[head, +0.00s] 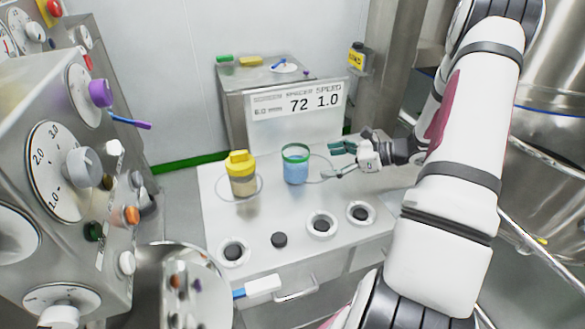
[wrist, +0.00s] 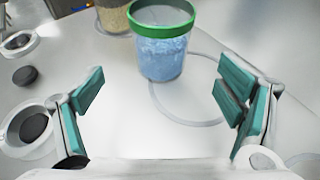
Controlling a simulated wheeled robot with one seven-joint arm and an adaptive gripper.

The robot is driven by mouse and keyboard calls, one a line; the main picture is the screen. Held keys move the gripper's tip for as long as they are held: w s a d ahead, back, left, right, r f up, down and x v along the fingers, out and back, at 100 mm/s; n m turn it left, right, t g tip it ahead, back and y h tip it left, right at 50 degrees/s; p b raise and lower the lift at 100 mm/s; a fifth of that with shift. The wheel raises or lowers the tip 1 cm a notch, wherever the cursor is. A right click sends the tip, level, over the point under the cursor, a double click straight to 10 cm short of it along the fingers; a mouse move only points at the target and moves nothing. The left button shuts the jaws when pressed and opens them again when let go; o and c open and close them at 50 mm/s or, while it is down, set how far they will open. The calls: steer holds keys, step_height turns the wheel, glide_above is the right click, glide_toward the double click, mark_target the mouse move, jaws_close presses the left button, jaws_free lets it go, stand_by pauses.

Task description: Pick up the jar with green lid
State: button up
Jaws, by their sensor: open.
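The jar with green lid (head: 295,166) stands upright on the white counter and holds blue contents. Its green band circles the top. My gripper (head: 341,160) is just right of the jar in the head view. In the wrist view my gripper (wrist: 155,88) is open, with its teal finger pads wide apart and nothing between them.
A yellow-lidded jar (head: 241,175) with tan contents stands left of the green-lidded one. White rings with dark centres (head: 321,223) and a loose black disc (head: 279,240) lie at the counter's front. A sign (head: 298,112) stands behind. A control panel (head: 75,170) is at left.

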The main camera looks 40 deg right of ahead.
mark_target(307, 157)
steer(key=x, duration=1.1)
steer(key=shift+w+f+p, duration=0.15)
steer(key=shift+f+p, duration=0.15)
steer(key=shift+p, duration=0.1)
steer(key=c, duration=2.1)
steer(key=shift+o, duration=0.2)
steer(key=shift+r, duration=0.1)
steer(key=shift+r, duration=0.5)
steer(key=r, duration=0.1)
steer(key=s+r, duration=0.1)
steer(key=shift+s+r, duration=0.15)
steer(key=shift+r, duration=0.1)
steer(key=s, duration=0.5)
steer(key=s+r, duration=0.1)
steer(key=s, duration=0.3)
steer(key=s+b, duration=0.1)
steer(key=s, duration=0.4)
steer(key=shift+s+a+r, duration=0.15)
steer(key=shift+s+r, duration=0.05)
steer(key=shift+s, duration=0.2)
